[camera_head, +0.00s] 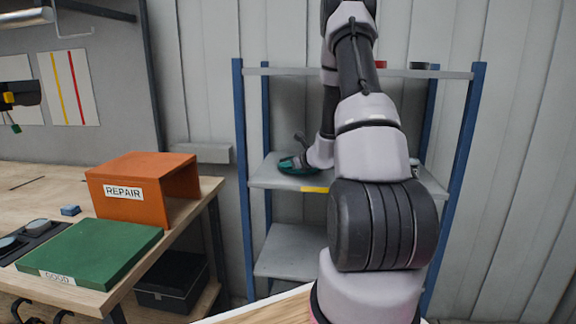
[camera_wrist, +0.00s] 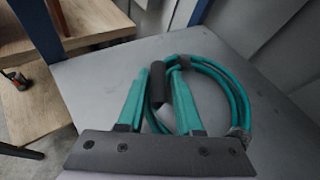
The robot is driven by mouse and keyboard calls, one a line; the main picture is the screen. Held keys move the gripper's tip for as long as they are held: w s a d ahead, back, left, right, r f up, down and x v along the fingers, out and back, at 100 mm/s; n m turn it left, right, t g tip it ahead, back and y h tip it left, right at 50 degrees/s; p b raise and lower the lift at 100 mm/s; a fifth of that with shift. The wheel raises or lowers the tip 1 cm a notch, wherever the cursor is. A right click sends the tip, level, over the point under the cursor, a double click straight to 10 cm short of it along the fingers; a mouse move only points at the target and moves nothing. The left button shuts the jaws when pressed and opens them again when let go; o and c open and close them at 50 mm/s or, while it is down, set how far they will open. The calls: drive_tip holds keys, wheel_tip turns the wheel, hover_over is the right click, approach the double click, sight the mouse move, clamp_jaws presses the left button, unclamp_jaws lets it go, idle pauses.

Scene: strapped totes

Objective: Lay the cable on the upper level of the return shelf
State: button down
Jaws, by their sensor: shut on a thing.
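The teal cable (camera_wrist: 236,95) is a loose coil with a black sleeve (camera_wrist: 158,84), seen in the wrist view over a grey shelf board. My gripper (camera_wrist: 158,95) has its two teal fingers either side of the black sleeve and is shut on the cable. In the head view the cable (camera_head: 300,168) shows as a small teal loop at the left of the middle board (camera_head: 268,178) of the blue-posted return shelf. It looks at or very close to the board; I cannot tell if it rests fully on it. My arm hides much of the shelf.
The shelf has a top board (camera_head: 257,71) with small red and dark items, and a lower board (camera_head: 290,252). A yellow label (camera_head: 315,189) marks the middle board's front edge.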

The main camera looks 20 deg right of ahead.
drive_tip(key=shift+f, duration=0.15)
drive_tip(key=c, duration=0.6)
unclamp_jaws()
drive_tip(key=shift+o, duration=0.2)
drive_tip(key=shift+s, duration=0.1)
